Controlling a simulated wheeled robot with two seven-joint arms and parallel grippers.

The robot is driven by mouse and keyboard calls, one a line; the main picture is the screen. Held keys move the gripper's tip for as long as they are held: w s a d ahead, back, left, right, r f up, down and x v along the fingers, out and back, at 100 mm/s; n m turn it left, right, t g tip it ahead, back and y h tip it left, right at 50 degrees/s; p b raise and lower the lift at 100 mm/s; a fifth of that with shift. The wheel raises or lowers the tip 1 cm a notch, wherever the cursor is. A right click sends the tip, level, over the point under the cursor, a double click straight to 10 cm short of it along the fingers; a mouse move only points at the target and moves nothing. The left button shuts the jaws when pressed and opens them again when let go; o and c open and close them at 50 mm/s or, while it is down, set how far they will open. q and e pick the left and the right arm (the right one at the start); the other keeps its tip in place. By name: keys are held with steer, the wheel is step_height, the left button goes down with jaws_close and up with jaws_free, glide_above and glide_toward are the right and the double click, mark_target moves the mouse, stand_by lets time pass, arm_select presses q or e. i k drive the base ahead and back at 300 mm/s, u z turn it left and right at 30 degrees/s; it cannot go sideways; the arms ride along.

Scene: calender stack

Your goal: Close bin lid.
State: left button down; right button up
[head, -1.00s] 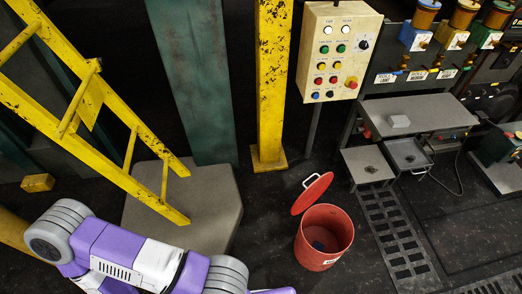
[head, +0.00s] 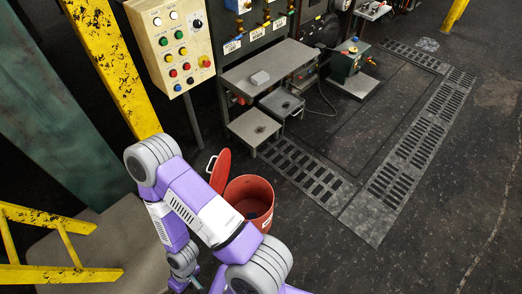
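The red bin (head: 262,191) stands on the dark floor, partly hidden at its lower left by my purple and white arm. Its round red lid (head: 220,172) is open and tilted up at the left side of the rim, with a pale handle on its outer left side. Something dark bluish lies inside the bin. My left arm bends at an elbow left of the lid and runs down to the wrist. The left gripper (head: 193,280) shows only in small part near the bottom edge, below and left of the bin; its opening is unclear. My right gripper is not in view.
A button panel (head: 173,42) on a post stands behind the lid. Low grey steps (head: 252,127) and a grey table (head: 268,66) stand beyond the bin. Floor right of the bin is open, with grates (head: 310,178).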

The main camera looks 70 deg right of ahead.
mark_target(220, 174)
steer(key=z, duration=2)
steer(key=i, duration=1)
